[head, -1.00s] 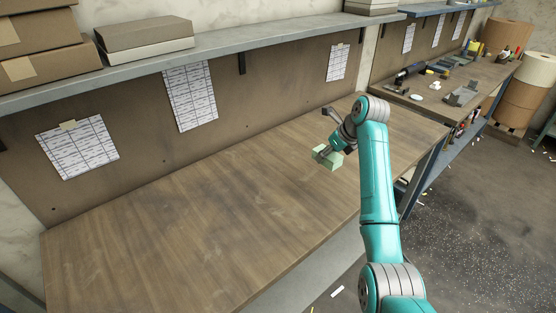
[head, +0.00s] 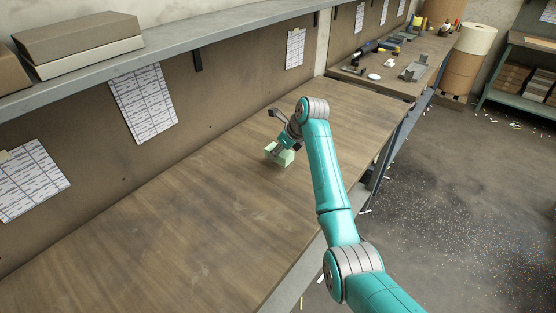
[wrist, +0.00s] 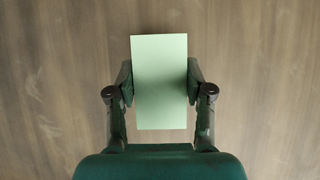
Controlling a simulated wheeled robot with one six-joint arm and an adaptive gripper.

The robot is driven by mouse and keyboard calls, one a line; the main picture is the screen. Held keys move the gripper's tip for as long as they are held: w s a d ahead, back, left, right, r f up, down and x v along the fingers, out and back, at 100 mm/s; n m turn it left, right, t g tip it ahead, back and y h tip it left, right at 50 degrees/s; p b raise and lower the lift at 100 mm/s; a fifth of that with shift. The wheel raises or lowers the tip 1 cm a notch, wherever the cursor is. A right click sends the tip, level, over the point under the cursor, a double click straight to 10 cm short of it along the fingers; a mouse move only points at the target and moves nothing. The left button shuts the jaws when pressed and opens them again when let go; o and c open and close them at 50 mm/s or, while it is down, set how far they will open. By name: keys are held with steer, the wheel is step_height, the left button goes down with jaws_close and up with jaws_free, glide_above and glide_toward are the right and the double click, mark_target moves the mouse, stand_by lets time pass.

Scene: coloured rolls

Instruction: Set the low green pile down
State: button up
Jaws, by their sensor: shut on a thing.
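The low green pile (wrist: 160,82) is a pale green rectangular block, held between the two fingers of my gripper (wrist: 160,84) in the wrist view. The fingers press on its left and right sides. In the head view the green pile (head: 285,157) shows at the end of my arm, over the far part of the wooden workbench (head: 190,215), partly covered by my gripper (head: 279,150). I cannot tell whether its underside touches the bench top.
The bench top around the pile is bare. A back panel with paper sheets (head: 143,103) rises behind it, under a shelf (head: 190,40) with boxes (head: 80,40). A second bench (head: 385,75) with tools stands beyond the far end.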

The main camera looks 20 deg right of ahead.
mark_target(279, 159)
steer(key=shift+f, duration=1.95)
steer(key=o, duration=1.2)
steer(key=shift+f, duration=0.1)
